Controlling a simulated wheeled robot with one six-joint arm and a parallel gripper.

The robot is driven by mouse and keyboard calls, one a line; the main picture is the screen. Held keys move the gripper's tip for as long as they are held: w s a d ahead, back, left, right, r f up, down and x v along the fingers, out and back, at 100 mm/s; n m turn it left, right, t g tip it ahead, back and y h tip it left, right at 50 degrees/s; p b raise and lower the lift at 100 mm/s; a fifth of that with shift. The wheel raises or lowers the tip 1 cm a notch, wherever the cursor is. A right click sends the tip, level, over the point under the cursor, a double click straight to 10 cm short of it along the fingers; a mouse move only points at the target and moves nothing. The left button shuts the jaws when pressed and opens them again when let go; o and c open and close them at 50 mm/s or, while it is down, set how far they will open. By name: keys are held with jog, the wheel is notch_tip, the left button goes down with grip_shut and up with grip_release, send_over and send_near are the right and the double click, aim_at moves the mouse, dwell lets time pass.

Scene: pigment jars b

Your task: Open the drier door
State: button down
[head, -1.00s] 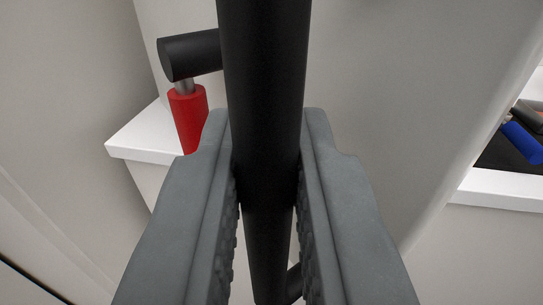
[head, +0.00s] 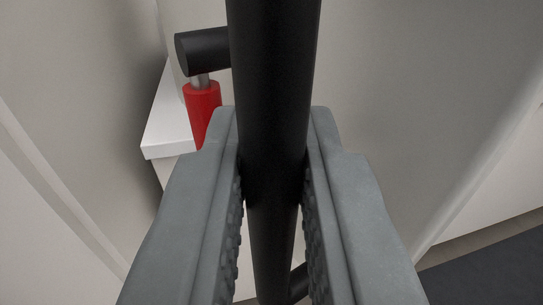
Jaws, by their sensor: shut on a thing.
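The black bar handle (head: 272,80) of the drier door runs upright through the middle of the head view. A short black stub (head: 203,50) joins it at the upper left, and another shows low down, right of the bar. My gripper (head: 272,150) is shut on the handle, one grey finger on each side. The pale grey panel (head: 410,90) behind and right of the handle looks like the door. How far the door stands open I cannot tell.
A red cylinder with a metal neck (head: 203,112) shows left of the handle, close to my left finger. A white ledge (head: 165,130) is behind it. A dark surface (head: 490,265) lies at the lower right.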

jog(key=s+a+m+h, duration=0.2)
jog(key=a+h, duration=0.2)
jog(key=a, duration=0.4)
jog(key=shift+s+a+m+g, duration=0.2)
jog(key=shift+s+m+g, duration=0.1)
jog(key=shift+s+m, duration=0.1)
jog(key=shift+r, duration=0.1)
jog(key=c, duration=1.5)
grip_release()
jog(key=shift+w, duration=0.15)
jog(key=v, duration=1.7)
jog(key=shift+s, duration=0.2)
